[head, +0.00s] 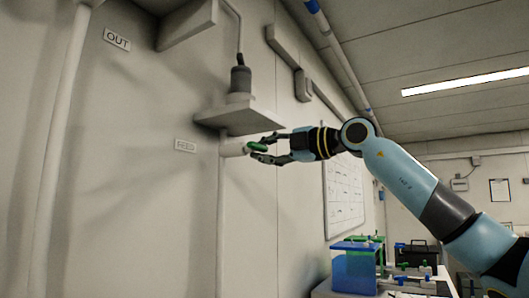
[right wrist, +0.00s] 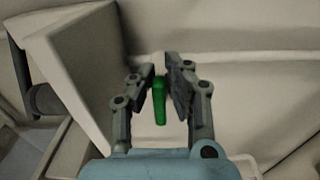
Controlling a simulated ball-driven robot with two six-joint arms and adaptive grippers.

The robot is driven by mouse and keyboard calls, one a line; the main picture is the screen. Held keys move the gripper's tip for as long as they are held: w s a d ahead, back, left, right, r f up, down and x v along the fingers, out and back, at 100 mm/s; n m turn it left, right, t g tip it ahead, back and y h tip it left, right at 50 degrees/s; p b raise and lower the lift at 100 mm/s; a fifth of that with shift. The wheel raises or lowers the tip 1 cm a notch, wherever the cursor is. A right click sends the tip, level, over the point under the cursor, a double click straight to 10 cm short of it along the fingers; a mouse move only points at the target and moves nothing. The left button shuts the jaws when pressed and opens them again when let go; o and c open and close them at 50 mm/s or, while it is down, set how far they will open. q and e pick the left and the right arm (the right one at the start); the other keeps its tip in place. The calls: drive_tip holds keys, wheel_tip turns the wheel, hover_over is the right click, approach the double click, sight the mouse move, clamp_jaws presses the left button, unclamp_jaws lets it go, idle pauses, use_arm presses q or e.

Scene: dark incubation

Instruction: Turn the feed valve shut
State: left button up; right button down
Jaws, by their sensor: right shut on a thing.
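My right gripper (head: 264,147) reaches in from the right and is shut on the green handle. In the right wrist view the green handle (right wrist: 160,101) stands upright between the two fingers of the right gripper (right wrist: 165,85). The fingers hide part of the handle. My left gripper is in neither view.
A wall shelf (head: 240,117) with a dark cylinder (head: 240,79) is just above the valve. A blue box (head: 354,272) and other items stand on a bench at lower right.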

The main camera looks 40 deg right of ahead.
drive_tip(key=c, duration=1.5)
unclamp_jaws()
drive_tip(key=shift+s+r, duration=0.1)
drive_tip(key=shift+r, duration=0.05)
drive_tip(key=shift+c, duration=0.2)
drive_tip(key=shift+o, duration=1.1)
drive_tip(key=shift+s+a, duration=0.1)
drive_tip(key=shift+a, duration=0.1)
drive_tip(key=shift+d, duration=0.1)
